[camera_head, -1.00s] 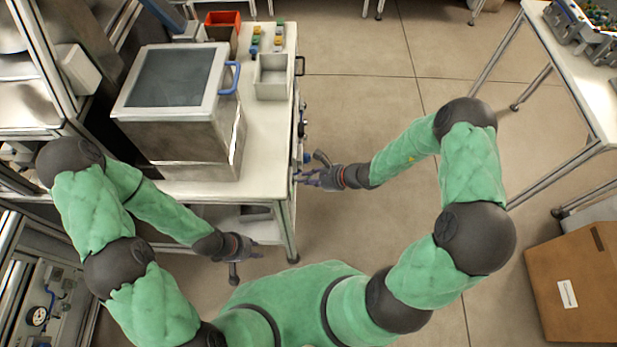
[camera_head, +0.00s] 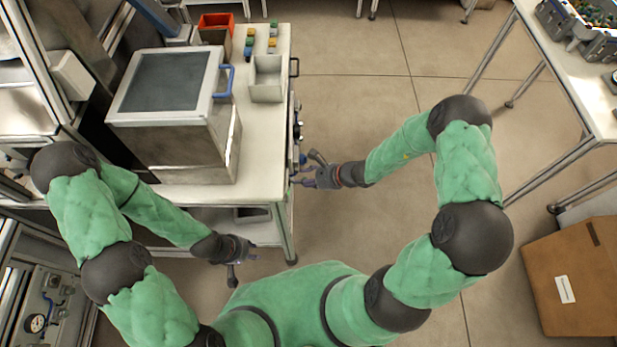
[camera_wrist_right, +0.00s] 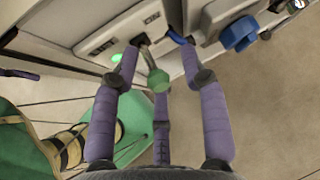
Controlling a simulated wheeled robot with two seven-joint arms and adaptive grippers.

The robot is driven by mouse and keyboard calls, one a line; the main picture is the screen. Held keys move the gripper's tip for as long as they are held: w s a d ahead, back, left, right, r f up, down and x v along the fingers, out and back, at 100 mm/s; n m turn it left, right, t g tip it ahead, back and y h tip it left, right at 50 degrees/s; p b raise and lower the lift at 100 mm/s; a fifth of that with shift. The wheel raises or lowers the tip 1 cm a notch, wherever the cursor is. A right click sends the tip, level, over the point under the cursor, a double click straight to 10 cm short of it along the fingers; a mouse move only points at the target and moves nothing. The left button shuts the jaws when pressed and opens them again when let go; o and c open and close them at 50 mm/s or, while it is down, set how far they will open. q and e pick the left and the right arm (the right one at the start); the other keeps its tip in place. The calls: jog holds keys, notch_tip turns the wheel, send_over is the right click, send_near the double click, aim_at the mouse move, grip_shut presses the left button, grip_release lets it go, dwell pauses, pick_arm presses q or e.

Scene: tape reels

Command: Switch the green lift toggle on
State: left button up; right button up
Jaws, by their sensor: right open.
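The green lift toggle (camera_wrist_right: 158,80) shows in the right wrist view as a short metal lever with a green ball end. It sticks out from a pale panel (camera_wrist_right: 112,36) on the bench side. My right gripper (camera_wrist_right: 160,54) is open, its purple fingers spread on either side of the lever. I cannot tell whether any finger touches it. A small green light (camera_wrist_right: 117,58) glows on the panel left of the lever. In the head view my right gripper (camera_head: 308,178) is at the bench's right side. My left gripper (camera_head: 235,252) hangs near the bench's front; its finger state is unclear.
A blue knob (camera_wrist_right: 238,33) sits on the panel right of the toggle. The bench (camera_head: 262,140) carries a metal box with a blue handle (camera_head: 224,80), a grey tray (camera_head: 267,78) and a red bin (camera_head: 216,22). Open floor (camera_head: 350,120) lies right of the bench.

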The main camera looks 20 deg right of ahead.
jog(key=v, duration=1.2)
jog(key=shift+f, duration=0.15)
jog(key=s+a+f+n+g+h+b, duration=0.1)
jog(key=s+a+f+n+g+h, duration=0.1)
jog(key=s+a+f+n, duration=0.3)
jog(key=s+a+f+n+g+h+b, duration=0.2)
jog(key=s+a+f+n, duration=0.4)
jog(key=f+n, duration=0.7)
jog(key=shift+f+n+g, duration=0.2)
jog(key=shift+n+g, duration=0.2)
jog(key=shift+g, duration=0.3)
